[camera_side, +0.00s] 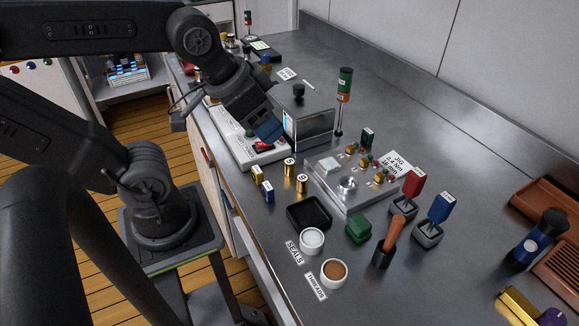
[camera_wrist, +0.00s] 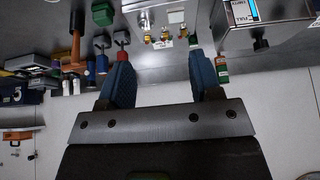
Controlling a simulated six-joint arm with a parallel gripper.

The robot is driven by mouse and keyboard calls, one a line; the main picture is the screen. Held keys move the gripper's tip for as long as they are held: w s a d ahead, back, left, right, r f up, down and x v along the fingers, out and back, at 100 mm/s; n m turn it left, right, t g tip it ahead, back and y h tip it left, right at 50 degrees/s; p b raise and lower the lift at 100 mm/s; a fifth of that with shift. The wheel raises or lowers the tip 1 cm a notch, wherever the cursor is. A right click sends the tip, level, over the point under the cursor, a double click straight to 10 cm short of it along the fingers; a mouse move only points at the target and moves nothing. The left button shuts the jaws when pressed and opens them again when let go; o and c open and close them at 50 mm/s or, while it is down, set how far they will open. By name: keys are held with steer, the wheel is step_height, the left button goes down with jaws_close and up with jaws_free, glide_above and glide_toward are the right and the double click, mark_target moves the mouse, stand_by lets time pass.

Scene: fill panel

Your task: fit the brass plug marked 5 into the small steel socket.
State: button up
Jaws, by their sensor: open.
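Two brass plugs stand upright on the bench in the side view: a rear one (camera_side: 290,166) and a front one (camera_side: 303,183). Their caps bear digits too small to read surely. A steel fixture plate (camera_side: 327,170) lies to their right, with a round steel fitting (camera_side: 347,187) at its front that looks like the socket. Its front part also shows in the wrist view (camera_wrist: 143,18). My gripper (camera_side: 268,131) is above the grey device, left of and behind the plugs. In the wrist view its blue fingers (camera_wrist: 160,56) are apart with nothing between them.
A metal box (camera_side: 308,128) and a tall green-topped post (camera_side: 343,100) stand behind the fixture. A black tray (camera_side: 309,213), white cups (camera_side: 312,240), a green block (camera_side: 358,229) and red (camera_side: 413,186) and blue (camera_side: 440,208) handled tools stand around its front and right. The back right bench is clear.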

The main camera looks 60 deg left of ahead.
steer(key=m+g, duration=0.6)
steer(key=m, duration=1.5)
glide_above(290, 161)
step_height(290, 161, down, 13)
steer(key=shift+w+a+r, duration=0.1)
steer(key=shift+a+r, duration=0.05)
steer(key=shift+f, duration=2.65)
steer(key=shift+c, duration=0.2)
steer(key=c, duration=1)
